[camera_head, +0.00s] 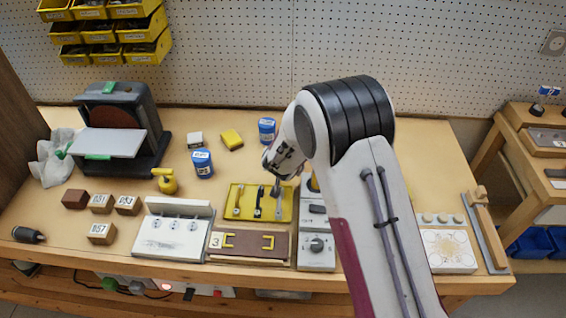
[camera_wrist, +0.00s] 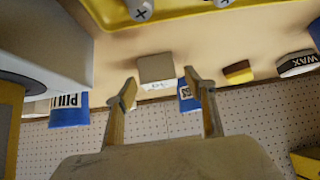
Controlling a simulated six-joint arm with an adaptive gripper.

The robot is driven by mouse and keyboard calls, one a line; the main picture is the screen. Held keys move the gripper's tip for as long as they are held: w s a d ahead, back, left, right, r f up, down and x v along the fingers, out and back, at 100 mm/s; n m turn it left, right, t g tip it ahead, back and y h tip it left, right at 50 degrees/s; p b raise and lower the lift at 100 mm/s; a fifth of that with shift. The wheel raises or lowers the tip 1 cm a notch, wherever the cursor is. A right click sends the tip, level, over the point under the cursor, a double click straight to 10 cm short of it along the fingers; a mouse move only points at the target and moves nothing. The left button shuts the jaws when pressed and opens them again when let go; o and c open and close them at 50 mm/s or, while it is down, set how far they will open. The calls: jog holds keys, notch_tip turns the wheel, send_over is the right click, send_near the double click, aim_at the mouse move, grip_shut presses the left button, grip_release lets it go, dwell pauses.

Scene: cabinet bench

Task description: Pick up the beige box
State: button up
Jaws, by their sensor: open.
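The beige box (camera_wrist: 157,68) shows in the wrist view as a small block with a white label. It stands on the bench beyond my fingertips and between them in the picture, with a gap. My gripper (camera_wrist: 160,86) is open and empty. In the head view my gripper (camera_head: 276,186) hangs over the yellow fixture board (camera_head: 246,213). I do not make out the beige box there; my arm seems to hide it.
A blue container (camera_wrist: 187,97) shows close beside the beige box. A yellow block (camera_wrist: 238,73) and a wax tin (camera_wrist: 298,65) stand further right. A blue labelled container (camera_wrist: 70,110) and a large pale object (camera_wrist: 50,40) are at left. The pegboard (camera_head: 250,60) closes the back.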

jog(key=shift+w+f, duration=0.2)
jog(key=shift+f, duration=0.05)
jog(key=shift+c, duration=0.3)
jog(key=c, duration=1.2)
jog(key=shift+r, duration=0.2)
jog(key=shift+r, duration=4.85)
